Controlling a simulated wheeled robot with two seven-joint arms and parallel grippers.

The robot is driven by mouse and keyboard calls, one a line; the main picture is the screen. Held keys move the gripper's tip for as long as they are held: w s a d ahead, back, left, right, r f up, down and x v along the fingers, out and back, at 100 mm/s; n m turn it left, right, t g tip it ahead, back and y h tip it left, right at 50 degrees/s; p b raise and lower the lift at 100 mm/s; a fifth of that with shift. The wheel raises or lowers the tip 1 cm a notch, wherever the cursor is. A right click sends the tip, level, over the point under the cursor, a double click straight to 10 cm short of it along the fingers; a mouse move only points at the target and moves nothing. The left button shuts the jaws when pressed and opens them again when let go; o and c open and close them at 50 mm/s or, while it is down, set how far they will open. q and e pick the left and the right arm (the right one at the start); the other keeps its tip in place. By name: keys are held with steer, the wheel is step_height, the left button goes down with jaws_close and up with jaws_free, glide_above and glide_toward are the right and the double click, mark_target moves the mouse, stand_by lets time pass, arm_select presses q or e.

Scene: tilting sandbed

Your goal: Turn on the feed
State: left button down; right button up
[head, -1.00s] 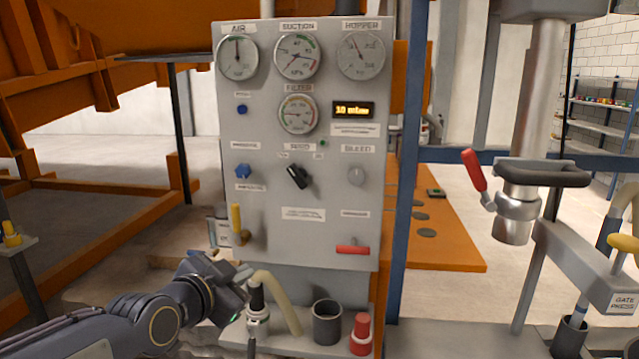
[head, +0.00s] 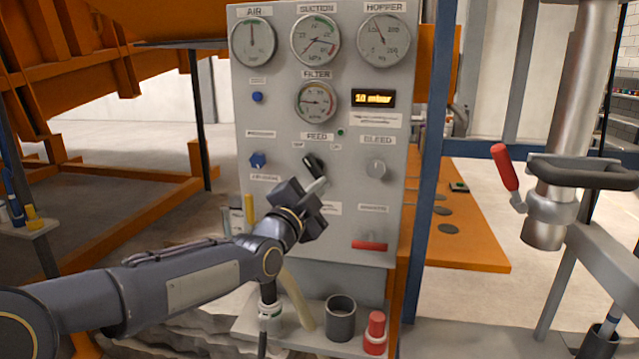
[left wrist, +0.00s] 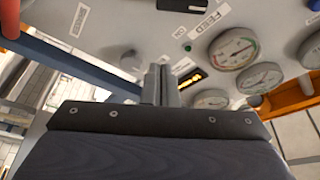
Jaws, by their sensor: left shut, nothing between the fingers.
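The feed switch (head: 314,165) is a black rotary knob on the grey panel, under the FEED label (head: 318,137). Its handle is tilted, with its upper end toward the left, and its lower part is hidden by my gripper. My left gripper (head: 318,184) is shut and empty, with its fingertips just below the knob; I cannot tell whether they touch it. In the left wrist view the shut fingers (left wrist: 166,84) point toward the panel, and the FEED label shows beyond them. A dark piece, probably the knob, is at the top edge. My right gripper is not in view.
A bleed knob (head: 376,168) is right of the feed switch, and a blue knob (head: 258,160) is left. A red handle (head: 370,245) is lower on the panel.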

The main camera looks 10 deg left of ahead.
mark_target(314, 167)
arm_select(q)
steer(key=p+x, duration=0.3)
steer(key=x, duration=0.6)
steer(key=a+f, duration=0.2)
steer(key=a, duration=0.1)
steer(key=shift+a+f+p, duration=0.15)
steer(key=shift+f+p, duration=0.05)
steer(key=shift+p, duration=0.2)
